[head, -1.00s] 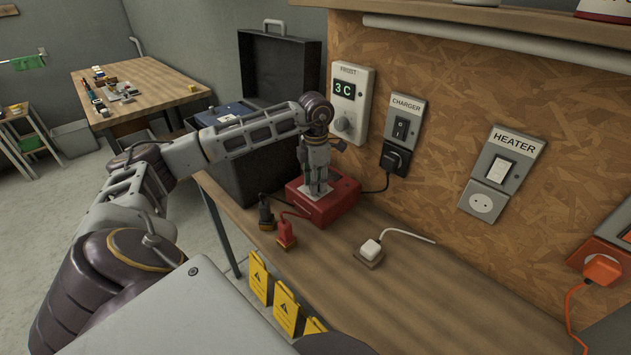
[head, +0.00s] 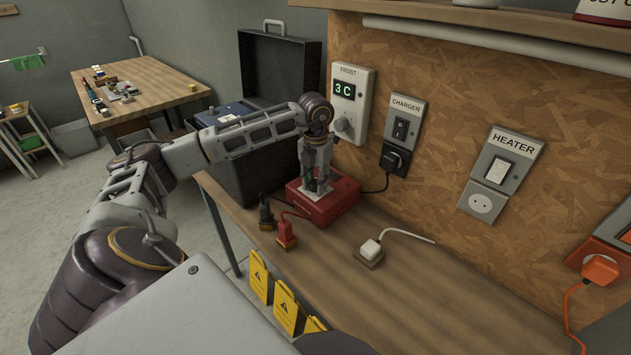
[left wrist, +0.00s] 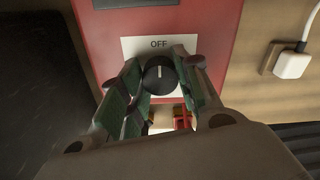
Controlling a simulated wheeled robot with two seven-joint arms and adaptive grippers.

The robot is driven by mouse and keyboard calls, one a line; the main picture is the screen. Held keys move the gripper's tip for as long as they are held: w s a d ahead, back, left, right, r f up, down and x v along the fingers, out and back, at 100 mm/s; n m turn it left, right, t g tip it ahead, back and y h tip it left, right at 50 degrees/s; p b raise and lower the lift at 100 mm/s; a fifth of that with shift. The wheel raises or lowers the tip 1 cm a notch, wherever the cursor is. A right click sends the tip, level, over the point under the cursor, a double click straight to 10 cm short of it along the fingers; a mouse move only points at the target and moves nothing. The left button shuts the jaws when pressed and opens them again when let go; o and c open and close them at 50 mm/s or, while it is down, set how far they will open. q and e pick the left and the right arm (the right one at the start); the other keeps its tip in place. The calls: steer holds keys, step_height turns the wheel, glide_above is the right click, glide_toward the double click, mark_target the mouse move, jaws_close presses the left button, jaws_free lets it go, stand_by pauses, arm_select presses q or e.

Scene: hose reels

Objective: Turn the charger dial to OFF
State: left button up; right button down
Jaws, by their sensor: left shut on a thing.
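The charger is a red box (head: 340,203) on the wooden bench in the head view. Its red face (left wrist: 215,60) also fills the middle of the left wrist view. A black round dial (left wrist: 159,75) sits on a white label (left wrist: 133,45) that reads OFF above it. The dial's pale pointer line stands about upright, toward the OFF word. My left gripper (head: 318,190) points down over the charger, and in the left wrist view its green-padded fingers (left wrist: 160,88) are shut on the dial from both sides. My right gripper is not in view.
Black and red clamps (head: 286,232) lie left of the charger. The CHARGER switch (head: 401,128) and the FROST unit (head: 347,103) are on the wall behind. A dark open case (head: 280,70) stands behind left.

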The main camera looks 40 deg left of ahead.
arm_select(q)
steer(key=shift+r, duration=0.1)
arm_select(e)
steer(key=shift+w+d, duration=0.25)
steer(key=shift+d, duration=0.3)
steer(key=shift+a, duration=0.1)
arm_select(q)
steer(key=o, duration=0.7)
steer(key=shift+o, duration=1.5)
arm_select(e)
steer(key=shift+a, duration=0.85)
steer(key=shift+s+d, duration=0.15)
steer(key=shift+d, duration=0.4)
